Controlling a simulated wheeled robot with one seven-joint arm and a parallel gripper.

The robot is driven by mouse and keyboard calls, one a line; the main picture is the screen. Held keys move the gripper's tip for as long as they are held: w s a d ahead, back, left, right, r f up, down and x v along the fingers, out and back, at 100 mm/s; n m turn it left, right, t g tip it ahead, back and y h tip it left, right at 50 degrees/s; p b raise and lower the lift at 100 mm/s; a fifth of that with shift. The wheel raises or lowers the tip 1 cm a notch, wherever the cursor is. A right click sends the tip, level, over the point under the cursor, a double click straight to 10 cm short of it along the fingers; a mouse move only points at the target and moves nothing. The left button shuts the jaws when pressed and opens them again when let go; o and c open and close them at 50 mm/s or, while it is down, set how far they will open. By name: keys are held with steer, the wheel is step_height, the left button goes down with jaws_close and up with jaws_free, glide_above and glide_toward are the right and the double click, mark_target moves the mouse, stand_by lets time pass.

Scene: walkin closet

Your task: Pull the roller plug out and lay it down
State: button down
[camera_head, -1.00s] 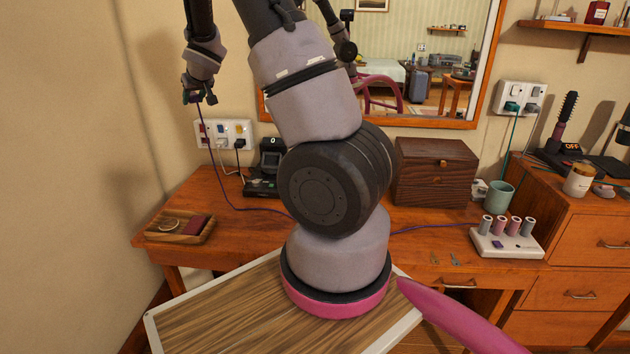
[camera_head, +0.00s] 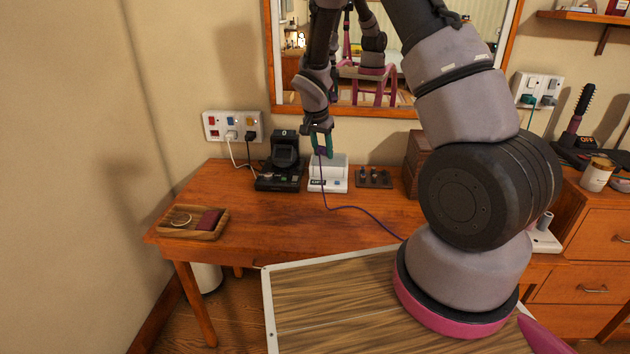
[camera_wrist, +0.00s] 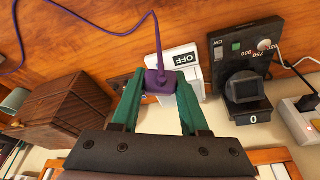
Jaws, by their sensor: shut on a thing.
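My gripper (camera_head: 322,140) is shut on the purple roller plug (camera_head: 321,153), above the back of the desk. In the wrist view the plug (camera_wrist: 161,84) sits between the green fingers, with its purple cord (camera_wrist: 157,45) running away from it. The plug is out of the wall and overlaps the white device in view; I cannot tell whether they touch. The cord (camera_head: 365,212) trails across the desk and passes behind my arm. The outlet strip (camera_head: 232,126) is on the wall to the left. The white roller base (camera_head: 545,240) is mostly hidden by my arm.
A white device marked OFF (camera_wrist: 187,60) stands at the desk's back, beside a black device (camera_head: 282,165). A small dark tray (camera_head: 374,178) and a brown box (camera_head: 414,165) are to the right. A wooden tray (camera_head: 193,222) is at left. The desk's front middle (camera_head: 285,225) is clear.

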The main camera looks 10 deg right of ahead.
steer(key=s+a+f+m+g+y, duration=0.25)
steer(key=s+a+f+m, duration=0.2)
steer(key=s, duration=0.45)
steer(key=shift+a+f, duration=0.15)
steer(key=shift+f, duration=2.2)
steer(key=shift+a+f, duration=0.1)
steer(key=shift+f, duration=2.25)
steer(key=shift+f, duration=1.75)
steer(key=shift+c, duration=1.7)
jaws_free()
step_height(320, 180, up, 11)
steer(key=shift+f, duration=0.1)
